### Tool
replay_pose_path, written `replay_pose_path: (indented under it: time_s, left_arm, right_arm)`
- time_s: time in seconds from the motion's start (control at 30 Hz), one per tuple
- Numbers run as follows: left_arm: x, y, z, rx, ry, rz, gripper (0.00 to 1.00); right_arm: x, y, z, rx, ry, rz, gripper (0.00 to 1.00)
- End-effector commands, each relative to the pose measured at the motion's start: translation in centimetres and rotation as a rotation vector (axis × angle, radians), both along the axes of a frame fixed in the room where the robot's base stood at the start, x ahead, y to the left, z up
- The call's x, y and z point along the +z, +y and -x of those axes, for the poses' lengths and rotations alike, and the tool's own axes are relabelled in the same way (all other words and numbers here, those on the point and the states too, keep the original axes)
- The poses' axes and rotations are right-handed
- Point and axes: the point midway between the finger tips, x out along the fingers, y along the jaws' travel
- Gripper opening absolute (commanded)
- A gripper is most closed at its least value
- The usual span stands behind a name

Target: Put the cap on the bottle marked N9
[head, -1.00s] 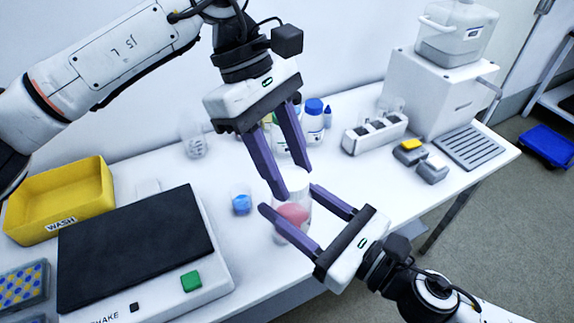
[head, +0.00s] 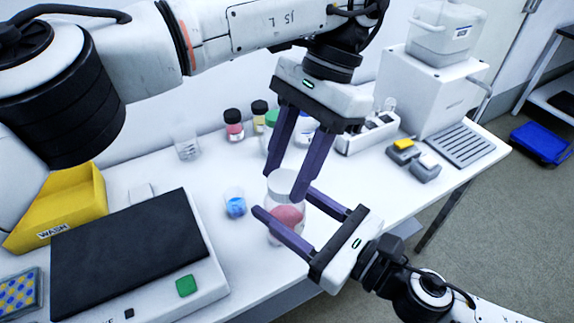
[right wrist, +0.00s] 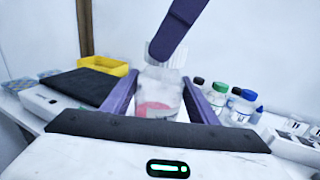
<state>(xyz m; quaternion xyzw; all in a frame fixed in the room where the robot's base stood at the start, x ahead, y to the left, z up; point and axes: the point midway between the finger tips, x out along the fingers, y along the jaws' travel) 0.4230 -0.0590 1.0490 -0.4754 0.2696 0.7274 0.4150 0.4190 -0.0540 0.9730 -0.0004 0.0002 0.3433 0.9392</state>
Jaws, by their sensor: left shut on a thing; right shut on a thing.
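A clear bottle (head: 284,235) with pink contents stands at the front of the table; it also shows in the right wrist view (right wrist: 157,108). My right gripper (head: 285,203) is shut around its body. My left gripper (head: 285,177) comes down from above and is shut on a whitish cap (head: 283,182). The cap is at the bottle's mouth, and in the right wrist view the cap (right wrist: 160,56) looks slightly tilted, partly behind a left finger. I cannot tell whether the cap touches the rim. No N9 marking is readable.
A small beaker with blue contents (head: 235,206) stands left of the bottle. Several capped bottles, one with a red label (head: 233,127), stand behind. A black-topped shaker (head: 130,250) and yellow WASH bin (head: 75,205) are left. Grey blocks (head: 413,160) sit right.

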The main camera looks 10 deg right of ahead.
Motion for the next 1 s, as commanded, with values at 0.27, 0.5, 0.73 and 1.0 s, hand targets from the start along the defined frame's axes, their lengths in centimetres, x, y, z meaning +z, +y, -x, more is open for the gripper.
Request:
replay_pose_path:
  time_s: [0.27, 0.5, 0.73, 1.0]
  left_arm:
    - [0.05, 0.0, -0.04, -0.012, 0.0, 0.001, 0.18]
    - [0.03, -0.01, -0.01, -0.01, 0.001, 0.001, 0.58]
    - [0.04, 0.0, -0.02, 0.004, -0.006, 0.0, 0.55]
    - [0.58, 0.09, -0.24, 0.324, -0.139, -0.039, 0.55]
  right_arm:
    - [0.09, 0.04, 0.02, 0.001, -0.001, -0.002, 0.0]
    - [0.11, 0.04, 0.0, 0.001, -0.001, -0.002, 0.0]
    - [0.14, 0.02, -0.01, 0.0, -0.002, -0.003, 0.0]
    - [0.16, 0.02, -0.02, 0.0, -0.002, -0.002, 0.0]
